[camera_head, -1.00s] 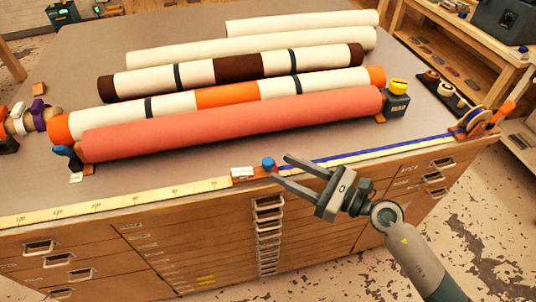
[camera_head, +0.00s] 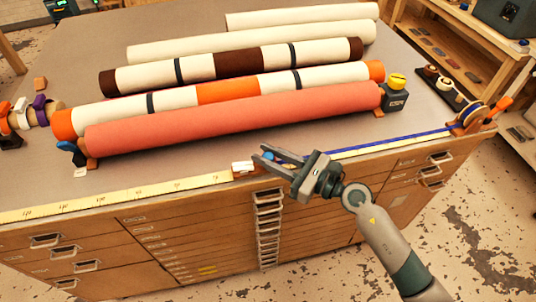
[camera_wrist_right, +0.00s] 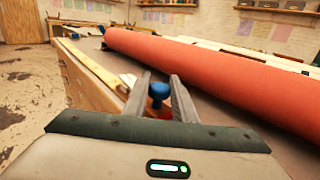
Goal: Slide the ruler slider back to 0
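The yellow ruler (camera_head: 130,190) runs along the table's front edge. The ruler slider (camera_head: 243,167) is a small white and orange-brown block near the middle of that edge, with a blue knob (camera_head: 268,157). My right gripper (camera_head: 263,153) is at the slider, its two fingers on either side of the knob. In the right wrist view the blue knob (camera_wrist_right: 158,91) stands between the open fingers, close to the left one, and a gap shows on its right. I cannot tell whether a finger touches it. My left gripper is out of view.
A salmon-red roll (camera_head: 235,121) lies just behind the ruler, with several striped and cream rolls behind it. A blue strip (camera_head: 400,138) runs right to a reel (camera_head: 468,116) at the table corner. Drawers line the table front.

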